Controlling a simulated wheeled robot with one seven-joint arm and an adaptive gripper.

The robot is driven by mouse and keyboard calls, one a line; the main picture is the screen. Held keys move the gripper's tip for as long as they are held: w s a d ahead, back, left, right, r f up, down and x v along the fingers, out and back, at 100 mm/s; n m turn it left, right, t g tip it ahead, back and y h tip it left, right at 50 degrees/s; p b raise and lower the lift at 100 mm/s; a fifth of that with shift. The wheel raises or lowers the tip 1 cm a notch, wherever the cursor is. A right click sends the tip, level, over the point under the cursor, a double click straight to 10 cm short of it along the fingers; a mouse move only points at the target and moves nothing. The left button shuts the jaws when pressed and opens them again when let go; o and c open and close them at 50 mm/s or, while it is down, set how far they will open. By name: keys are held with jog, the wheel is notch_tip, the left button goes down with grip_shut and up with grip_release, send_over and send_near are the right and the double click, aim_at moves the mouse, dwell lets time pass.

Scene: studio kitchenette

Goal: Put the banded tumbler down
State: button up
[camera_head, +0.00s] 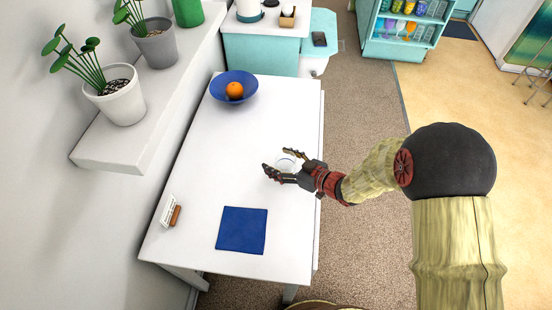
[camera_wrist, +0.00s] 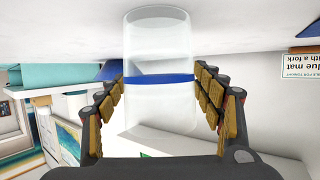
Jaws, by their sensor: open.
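The banded tumbler (camera_wrist: 160,110) is clear glass with a blue band (camera_wrist: 160,79). It fills the middle of the wrist view, which shows the room upside down, and appears to stand upright on the white table (camera_head: 250,127). In the head view it is a faint pale shape (camera_head: 286,162) near the table's right edge. My gripper (camera_head: 279,160) is open around it, one finger on each side. In the wrist view the fingers of my gripper (camera_wrist: 158,77) come close to the glass; whether either touches is unclear. My palm hides the lower part of that view.
A blue mat (camera_head: 241,230) lies at the table's near end. A small card (camera_head: 168,210) in a wooden holder stands left of it. A blue bowl (camera_head: 220,91) with an orange (camera_head: 234,90) is at the far end. The middle of the table is clear.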

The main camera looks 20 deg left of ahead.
aim_at(294, 167)
jog(key=p+v, duration=0.3)
jog(key=v, duration=0.6)
jog(key=shift+d+r, duration=0.2)
jog(key=shift+r, duration=0.05)
jog(key=shift+s+d+r, duration=0.1)
jog(key=shift+s+d, duration=0.1)
jog(key=shift+d, duration=0.3)
